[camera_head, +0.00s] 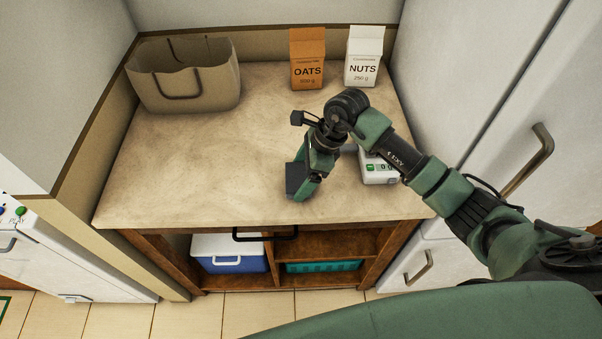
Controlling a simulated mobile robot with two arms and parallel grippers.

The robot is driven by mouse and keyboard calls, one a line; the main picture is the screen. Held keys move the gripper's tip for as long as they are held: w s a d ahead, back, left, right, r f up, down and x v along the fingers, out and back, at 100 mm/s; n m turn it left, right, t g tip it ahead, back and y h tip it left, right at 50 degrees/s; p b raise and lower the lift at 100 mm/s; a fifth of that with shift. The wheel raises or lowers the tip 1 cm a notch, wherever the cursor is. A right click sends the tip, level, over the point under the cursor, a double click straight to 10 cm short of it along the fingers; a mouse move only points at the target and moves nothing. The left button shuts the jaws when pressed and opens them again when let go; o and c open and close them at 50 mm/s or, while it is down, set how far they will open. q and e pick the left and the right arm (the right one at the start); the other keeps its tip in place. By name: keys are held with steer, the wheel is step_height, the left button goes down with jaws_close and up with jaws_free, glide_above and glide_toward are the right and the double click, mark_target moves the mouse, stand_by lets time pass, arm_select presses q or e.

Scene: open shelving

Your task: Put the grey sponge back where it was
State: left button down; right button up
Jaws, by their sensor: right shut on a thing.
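My right gripper (300,188) is over the countertop, pointing down, and is shut on the grey sponge (293,179). The sponge shows as a dark grey block at the fingertips. Part of it is hidden by the gripper, and I cannot tell whether it touches the counter. My left gripper is not in view.
On the counter (200,155) stand a beige bag (190,90), an OATS box (307,60) and a NUTS box (364,58). A white device (378,170) is partly behind my arm. Below are a blue cooler (230,262) and a teal basket (322,267).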

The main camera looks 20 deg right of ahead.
steer(key=shift+f, duration=0.15)
steer(key=o, duration=1)
steer(key=shift+o, duration=0.2)
steer(key=shift+r, duration=0.25)
steer(key=p+v, duration=0.6)
steer(key=v, duration=0.6)
steer(key=shift+f, duration=0.1)
